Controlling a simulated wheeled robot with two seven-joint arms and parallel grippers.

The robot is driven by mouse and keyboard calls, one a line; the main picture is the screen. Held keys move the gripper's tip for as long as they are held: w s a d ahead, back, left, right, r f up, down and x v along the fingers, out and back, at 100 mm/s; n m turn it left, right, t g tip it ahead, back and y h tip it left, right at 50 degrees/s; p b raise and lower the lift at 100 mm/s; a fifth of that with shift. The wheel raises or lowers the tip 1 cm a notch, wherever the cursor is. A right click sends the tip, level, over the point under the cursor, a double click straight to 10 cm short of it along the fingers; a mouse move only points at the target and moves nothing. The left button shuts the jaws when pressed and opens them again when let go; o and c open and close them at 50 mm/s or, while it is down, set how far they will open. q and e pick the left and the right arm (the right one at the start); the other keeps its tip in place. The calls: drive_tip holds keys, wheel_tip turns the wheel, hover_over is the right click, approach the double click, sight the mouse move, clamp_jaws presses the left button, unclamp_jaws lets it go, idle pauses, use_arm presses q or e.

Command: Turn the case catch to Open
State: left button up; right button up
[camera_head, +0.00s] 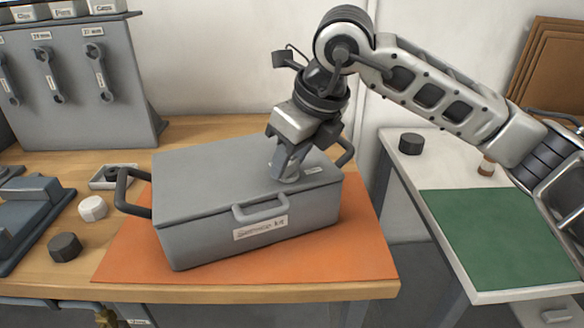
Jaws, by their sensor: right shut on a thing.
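The grey case (195,215) stands lid down on an orange mat (130,245) on the wooden bench. It has a handle at each end and a front handle (260,208) above a white label. My right gripper (287,172) is over the right part of the lid, pointing down. It is shut on the case catch (286,179), which is mostly hidden by the fingers. A small pale label (313,170) lies on the lid just right of the fingers; I cannot read it. My left gripper is not in view.
A white knob (92,208), a dark knob (65,247) and a small tray (112,177) lie left of the case. A tool panel (80,80) stands behind. A second table with a green mat (500,235) is at right, across a gap.

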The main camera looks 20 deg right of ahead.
drive_tip(key=m+h+b, duration=0.1)
drive_tip(key=m+b, duration=0.1)
drive_tip(key=m, duration=0.1)
drive_tip(key=shift+a+f+t, duration=0.1)
drive_tip(key=shift+a+t, duration=0.05)
drive_tip(key=shift+t, duration=0.15)
drive_tip(key=shift+m+h+b, duration=0.4)
drive_tip(key=shift+m, duration=0.3)
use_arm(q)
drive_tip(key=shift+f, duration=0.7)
use_arm(e)
drive_tip(key=shift+m, duration=0.6)
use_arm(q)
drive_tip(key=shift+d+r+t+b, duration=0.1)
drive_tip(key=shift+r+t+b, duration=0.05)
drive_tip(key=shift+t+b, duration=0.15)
use_arm(e)
drive_tip(key=o, duration=1)
